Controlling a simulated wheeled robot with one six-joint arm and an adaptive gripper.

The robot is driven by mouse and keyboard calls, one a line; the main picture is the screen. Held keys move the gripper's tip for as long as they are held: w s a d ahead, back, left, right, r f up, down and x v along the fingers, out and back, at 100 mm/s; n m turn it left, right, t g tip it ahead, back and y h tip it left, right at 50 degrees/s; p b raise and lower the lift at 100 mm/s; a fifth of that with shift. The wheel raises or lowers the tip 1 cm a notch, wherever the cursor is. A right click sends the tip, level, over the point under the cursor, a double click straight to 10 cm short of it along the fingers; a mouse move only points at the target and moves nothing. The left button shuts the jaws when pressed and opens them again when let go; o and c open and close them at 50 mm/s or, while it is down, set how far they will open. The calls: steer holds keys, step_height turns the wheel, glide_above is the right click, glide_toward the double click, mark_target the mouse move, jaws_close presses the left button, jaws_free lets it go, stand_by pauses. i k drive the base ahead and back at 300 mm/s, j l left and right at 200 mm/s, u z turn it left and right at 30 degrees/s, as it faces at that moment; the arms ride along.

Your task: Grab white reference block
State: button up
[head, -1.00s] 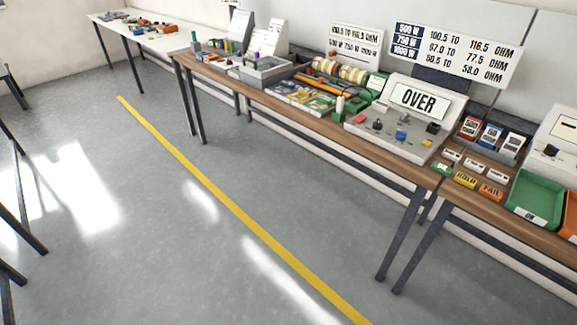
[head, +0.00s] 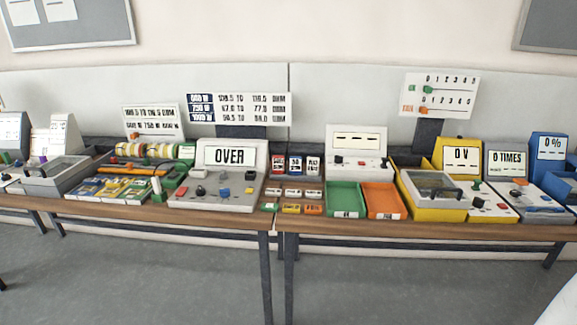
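I cannot pick out the white reference block for certain at this distance. A row of small white blocks with dark markings (head: 292,192) lies on the wooden bench (head: 230,222), just right of the grey console reading OVER (head: 230,156). A small upright white and green piece (head: 157,190) stands at the left of that console. My gripper is not in view, so its distance to these things cannot be seen.
Green (head: 345,199) and orange (head: 383,200) trays sit right of centre. A yellow-framed case (head: 405,188) and more consoles stand further right. Tools and cards (head: 120,185) fill the left. The grey floor (head: 150,275) in front is clear.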

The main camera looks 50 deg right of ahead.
mark_target(313, 166)
steer(key=z, duration=0.35)
steer(key=i+j+z, duration=0.1)
steer(key=z, duration=0.25)
steer(key=i+z, duration=0.1)
steer(key=z, duration=0.25)
